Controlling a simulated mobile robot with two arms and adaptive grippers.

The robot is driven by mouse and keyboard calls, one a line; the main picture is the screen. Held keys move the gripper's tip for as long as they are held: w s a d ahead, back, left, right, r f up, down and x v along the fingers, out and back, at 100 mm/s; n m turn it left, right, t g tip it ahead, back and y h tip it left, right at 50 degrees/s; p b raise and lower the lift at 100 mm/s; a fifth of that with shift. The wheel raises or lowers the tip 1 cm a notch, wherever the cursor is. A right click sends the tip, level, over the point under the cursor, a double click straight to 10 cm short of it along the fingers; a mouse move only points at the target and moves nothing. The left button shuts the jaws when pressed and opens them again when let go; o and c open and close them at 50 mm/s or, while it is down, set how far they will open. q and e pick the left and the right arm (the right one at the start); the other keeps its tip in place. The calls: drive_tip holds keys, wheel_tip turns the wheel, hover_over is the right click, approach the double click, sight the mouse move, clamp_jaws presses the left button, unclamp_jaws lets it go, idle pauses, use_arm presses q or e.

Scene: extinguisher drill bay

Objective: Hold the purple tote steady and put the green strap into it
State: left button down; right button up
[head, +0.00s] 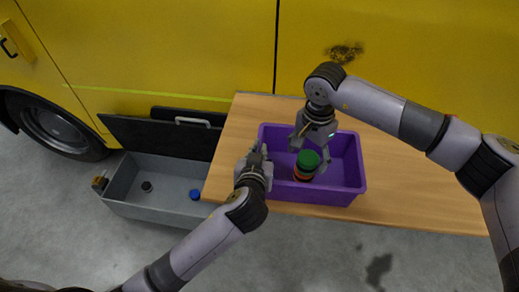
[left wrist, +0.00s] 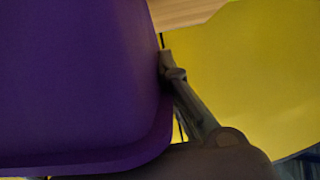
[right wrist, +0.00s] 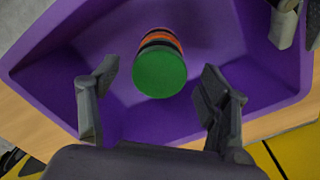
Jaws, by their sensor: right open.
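The purple tote (head: 345,190) stands on the wooden table and also fills much of the right wrist view (right wrist: 60,60). The green strap (head: 308,159) is the round green top of a short upright stack with orange and dark bands under it, inside the tote; its green end faces the right wrist camera (right wrist: 160,74). My right gripper (head: 312,150) is open above the tote, its fingers (right wrist: 155,95) apart on either side of the green strap, not touching it. My left gripper (head: 254,157) is at the tote's left wall, apparently closed on its rim; one finger shows against the wall (left wrist: 175,75), the other is hidden.
The wooden table (head: 420,190) has free room right of the tote. A grey open box (head: 150,205) with a dark lid stands on the floor at left, holding a blue cap (head: 195,194) and a dark knob (head: 146,186). A yellow vehicle (head: 180,50) stands close behind.

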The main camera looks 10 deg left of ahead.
sight(308, 158)
wheel_tip(308, 158, up, 12)
idle(0.6)
use_arm(q)
drive_tip(key=c, duration=1.7)
unclamp_jaws()
drive_tip(key=v, duration=1.2)
drive_tip(key=shift+f, duration=0.1)
